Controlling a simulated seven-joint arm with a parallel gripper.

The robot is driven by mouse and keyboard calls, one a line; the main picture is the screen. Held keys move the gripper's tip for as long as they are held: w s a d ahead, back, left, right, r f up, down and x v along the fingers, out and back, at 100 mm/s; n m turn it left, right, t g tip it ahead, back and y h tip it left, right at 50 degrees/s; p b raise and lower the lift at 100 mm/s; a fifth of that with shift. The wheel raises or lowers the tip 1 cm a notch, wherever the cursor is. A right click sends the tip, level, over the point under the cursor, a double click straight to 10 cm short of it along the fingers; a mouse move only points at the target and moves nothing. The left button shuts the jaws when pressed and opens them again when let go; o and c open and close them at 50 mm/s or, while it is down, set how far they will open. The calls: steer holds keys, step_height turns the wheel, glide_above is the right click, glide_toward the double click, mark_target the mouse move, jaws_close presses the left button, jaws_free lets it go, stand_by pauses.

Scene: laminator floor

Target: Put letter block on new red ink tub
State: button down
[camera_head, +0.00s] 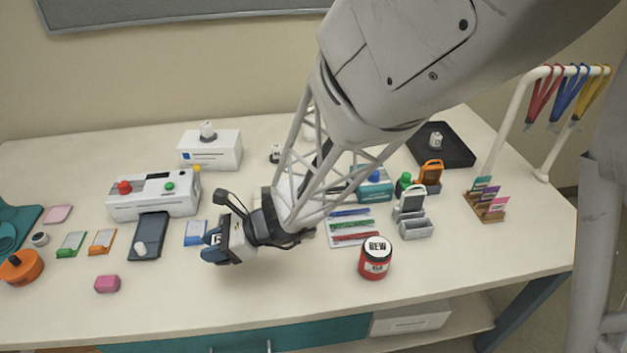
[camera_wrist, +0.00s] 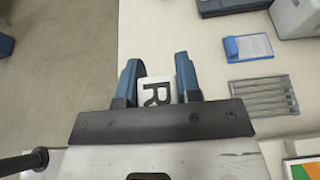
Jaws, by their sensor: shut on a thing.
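The new red ink tub (camera_head: 376,260) is a round red jar with a dark rim and a white lid marked NEW. It stands upright near the front of the table, to the right of my gripper. My gripper (camera_head: 214,246) is above the front-left middle of the table, apart from the tub. In the wrist view my gripper (camera_wrist: 158,72) has its blue fingers shut on the letter block (camera_wrist: 157,94), a pale block with a black R. In the head view the block is mostly hidden by the fingers. The tub is not in the wrist view.
A white machine (camera_head: 155,195) and a dark slab (camera_head: 147,237) are left of my gripper. A pink block (camera_head: 107,284) lies at the front left. A pen tray (camera_head: 352,228) and grey holders (camera_head: 416,228) stand behind the tub. The front table strip is clear.

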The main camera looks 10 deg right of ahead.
steer(key=shift+w+d+r, duration=0.25)
steer(key=shift+d, duration=0.4)
steer(key=w+d+r+m+t, duration=0.1)
steer(key=d+r+m+t, duration=0.15)
steer(key=d, duration=0.65)
steer(key=w+d+r+m+t, duration=0.2)
steer(key=d+t, duration=0.1)
steer(key=d, duration=0.5)
step_height(320, 180, up, 2)
steer(key=m+t+h, duration=0.4)
glide_above(371, 243)
steer(key=shift+r, duration=0.2)
steer(key=shift+f, duration=0.1)
steer(key=shift+f, duration=2.15)
steer(key=shift+f, duration=1.8)
steer(key=shift+f, duration=0.15)
